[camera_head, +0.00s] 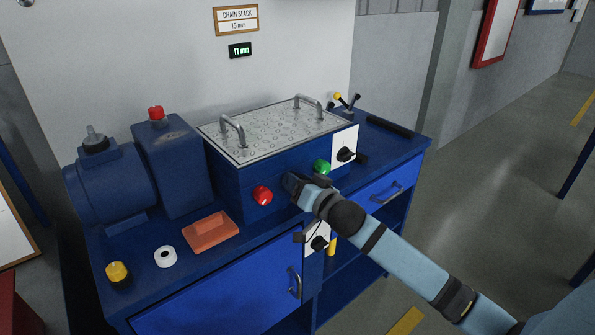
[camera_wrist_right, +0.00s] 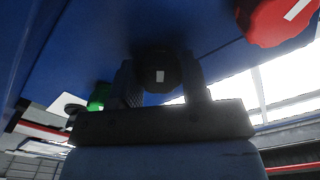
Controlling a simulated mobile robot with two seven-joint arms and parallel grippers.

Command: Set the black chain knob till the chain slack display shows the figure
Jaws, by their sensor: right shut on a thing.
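The chain slack display (camera_head: 240,50) on the wall reads 11 mm in green. The sign (camera_head: 236,20) above it says CHAIN SLACK 15 mm. My right gripper (camera_head: 294,184) is at the front face of the blue machine, between the red knob (camera_head: 262,195) and the green button (camera_head: 322,167). In the right wrist view, the black knob (camera_wrist_right: 160,74) with a white mark sits between the two fingers of my right gripper (camera_wrist_right: 160,82), which is shut on it. In the head view the gripper hides most of this knob. My left gripper is not in view.
A perforated cover (camera_head: 270,132) with two handles tops the machine. A black switch (camera_head: 345,154) on a white plate is right of the green button. An orange tray (camera_head: 210,232), a white ring (camera_head: 165,257) and a yellow knob (camera_head: 117,273) are on the bench at left.

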